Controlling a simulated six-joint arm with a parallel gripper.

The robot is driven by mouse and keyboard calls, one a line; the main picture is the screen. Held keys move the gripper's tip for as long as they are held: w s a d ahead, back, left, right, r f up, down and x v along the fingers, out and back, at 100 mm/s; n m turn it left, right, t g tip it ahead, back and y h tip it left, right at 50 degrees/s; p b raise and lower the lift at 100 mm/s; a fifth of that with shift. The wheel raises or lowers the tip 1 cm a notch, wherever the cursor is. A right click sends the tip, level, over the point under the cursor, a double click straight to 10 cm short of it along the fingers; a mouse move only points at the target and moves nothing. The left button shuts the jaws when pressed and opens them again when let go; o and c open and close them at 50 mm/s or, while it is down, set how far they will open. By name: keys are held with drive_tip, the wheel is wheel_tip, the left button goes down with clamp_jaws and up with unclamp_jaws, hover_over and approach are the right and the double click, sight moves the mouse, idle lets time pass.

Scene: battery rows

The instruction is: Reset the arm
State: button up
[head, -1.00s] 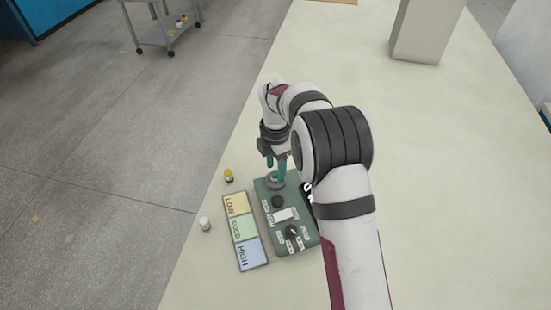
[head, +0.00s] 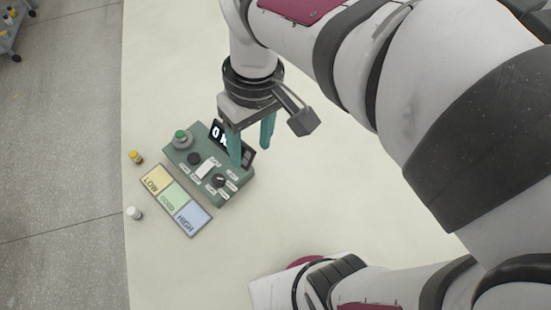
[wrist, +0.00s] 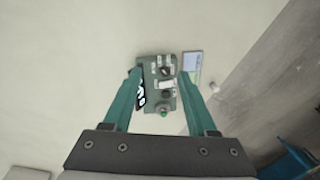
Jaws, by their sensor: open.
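My gripper (head: 251,146) is open, with two teal fingers pointing down and nothing between them. In the head view it hangs above and in front of the green battery tester (head: 206,192). In the wrist view my gripper (wrist: 164,98) frames the tester (wrist: 154,72) from well above, with clear space between. The tester has a green button (head: 182,136), dark knobs and a display partly hidden by a finger.
A LOW, GOOD and HIGH sorting card (head: 174,200) lies left of the tester. A yellow-topped battery (head: 136,157) and a white one (head: 133,213) stand left of the card, near the table's left edge. The pale table (head: 230,255) is clear in front.

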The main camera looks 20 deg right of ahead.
drive_tip(key=s+d+f+m, duration=0.2)
drive_tip(key=s+f+m, duration=0.2)
drive_tip(key=s+m, duration=0.6)
drive_tip(key=shift+s+y, duration=0.3)
drive_tip(key=shift+s, duration=0.3)
